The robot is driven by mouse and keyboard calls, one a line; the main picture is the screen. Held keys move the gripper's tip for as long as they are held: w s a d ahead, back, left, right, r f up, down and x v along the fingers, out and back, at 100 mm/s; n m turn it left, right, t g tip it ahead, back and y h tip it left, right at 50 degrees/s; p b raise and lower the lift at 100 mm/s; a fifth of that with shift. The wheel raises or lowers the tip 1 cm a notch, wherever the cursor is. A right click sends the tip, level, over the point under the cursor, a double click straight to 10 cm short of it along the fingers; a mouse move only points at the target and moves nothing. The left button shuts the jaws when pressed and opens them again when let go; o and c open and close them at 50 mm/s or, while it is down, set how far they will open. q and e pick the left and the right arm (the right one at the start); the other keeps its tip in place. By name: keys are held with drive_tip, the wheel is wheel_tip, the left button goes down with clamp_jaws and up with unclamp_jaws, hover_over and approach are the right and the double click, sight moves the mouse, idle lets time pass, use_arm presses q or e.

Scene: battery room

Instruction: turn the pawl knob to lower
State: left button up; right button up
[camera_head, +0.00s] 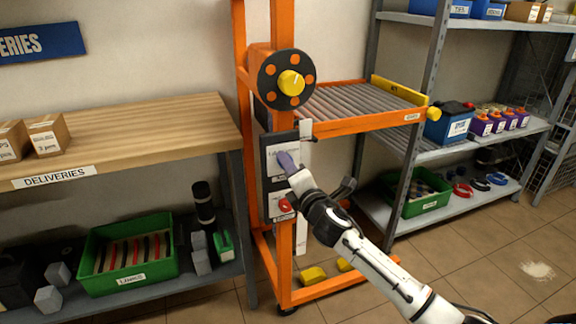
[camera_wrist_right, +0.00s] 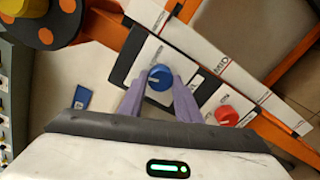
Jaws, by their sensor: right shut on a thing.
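A blue knob (camera_wrist_right: 160,77) with a pale pointer line sits on a white label on a dark panel (camera_head: 268,194) on the orange lift's post. My right gripper (camera_head: 287,161) reaches the panel from the lower right. In the right wrist view its purple fingers (camera_wrist_right: 159,88) are shut on the blue knob, one on each side. In the head view the gripper hides the knob. A red knob (camera_wrist_right: 227,115) sits on a second label beside it; it also shows lower down in the head view (camera_head: 285,205). I cannot read the small print by the knobs. My left gripper is not in view.
A black disc with orange dots and a yellow hub (camera_head: 291,83) is above the panel. The roller deck (camera_head: 358,108) extends right of the post. A wooden table (camera_head: 130,140) stands left, a grey shelf (camera_head: 480,165) right.

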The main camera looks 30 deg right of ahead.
drive_tip(key=m+p, duration=0.3)
drive_tip(key=m, duration=0.9)
drive_tip(key=shift+r+p, duration=0.1)
drive_tip(key=shift+p, duration=0.25)
drive_tip(key=shift+m, duration=0.3)
drive_tip(key=o, duration=1.1)
drive_tip(key=shift+c, duration=0.2)
drive_tip(key=p+v, duration=0.1)
drive_tip(key=v, duration=0.9)
drive_tip(key=shift+s, duration=0.2)
